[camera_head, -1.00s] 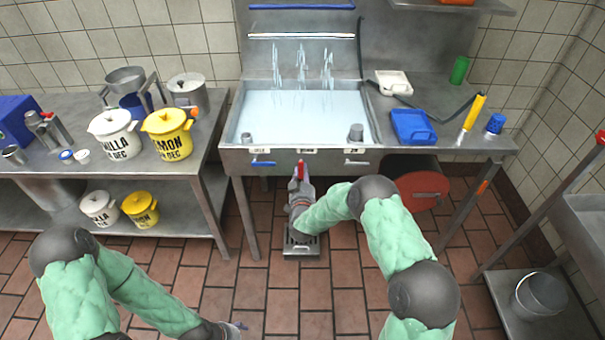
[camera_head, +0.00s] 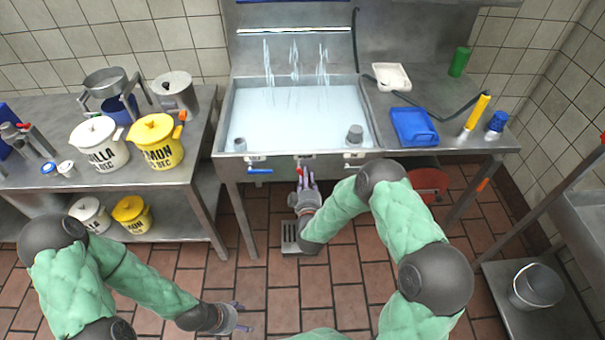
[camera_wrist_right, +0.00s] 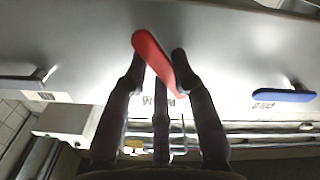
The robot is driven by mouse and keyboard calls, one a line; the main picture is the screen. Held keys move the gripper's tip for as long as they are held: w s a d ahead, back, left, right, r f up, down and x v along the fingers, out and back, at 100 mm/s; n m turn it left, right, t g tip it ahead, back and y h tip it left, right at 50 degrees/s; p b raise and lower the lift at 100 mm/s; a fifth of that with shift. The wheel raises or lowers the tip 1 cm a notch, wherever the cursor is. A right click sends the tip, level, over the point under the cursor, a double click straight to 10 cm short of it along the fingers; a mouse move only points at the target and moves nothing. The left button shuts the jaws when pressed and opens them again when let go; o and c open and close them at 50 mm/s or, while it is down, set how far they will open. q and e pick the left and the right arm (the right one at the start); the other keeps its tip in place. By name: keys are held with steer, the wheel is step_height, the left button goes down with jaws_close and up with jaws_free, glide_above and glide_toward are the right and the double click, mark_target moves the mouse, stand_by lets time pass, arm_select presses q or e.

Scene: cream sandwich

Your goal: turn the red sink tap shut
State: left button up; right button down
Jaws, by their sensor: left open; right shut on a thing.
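The red tap lever (camera_head: 300,171) is on the front face of the sink (camera_head: 225,130), between a blue lever (camera_head: 259,171) and a white lever (camera_head: 356,167). My right gripper (camera_head: 306,179) is at the red lever. In the right wrist view the red lever (camera_wrist_right: 153,58) lies slantwise between the fingertips of my right gripper (camera_wrist_right: 159,68), which is shut on it. Water runs from several spouts into the full basin. My left gripper (camera_head: 238,317) is open and empty, low over the floor, away from the sink.
A left table holds a white pot (camera_head: 99,150), a yellow pot (camera_head: 155,148) and other vessels. A blue tray (camera_head: 413,127) and white tray (camera_head: 391,77) lie on the right drainboard. A red round thing (camera_head: 429,181) is under the drainboard.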

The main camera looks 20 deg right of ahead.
mark_target(308, 165)
steer(key=r+n, duration=0.1)
steer(key=n, duration=0.2)
steer(key=r+n, duration=0.1)
steer(key=n, duration=0.3)
steer(key=d+n+p, duration=0.1)
steer(key=n, duration=0.2)
steer(key=shift+s+r+n, duration=0.1)
steer(key=shift+r+n, duration=0.2)
steer(key=shift+r, duration=0.1)
stand_by(0.3)
steer(key=c, duration=1)
jaws_free()
steer(key=shift+a, duration=0.1)
steer(key=shift+s, duration=0.1)
steer(key=v, duration=1.1)
steer(key=shift+s+a, duration=0.15)
steer(key=shift+s, duration=0.2)
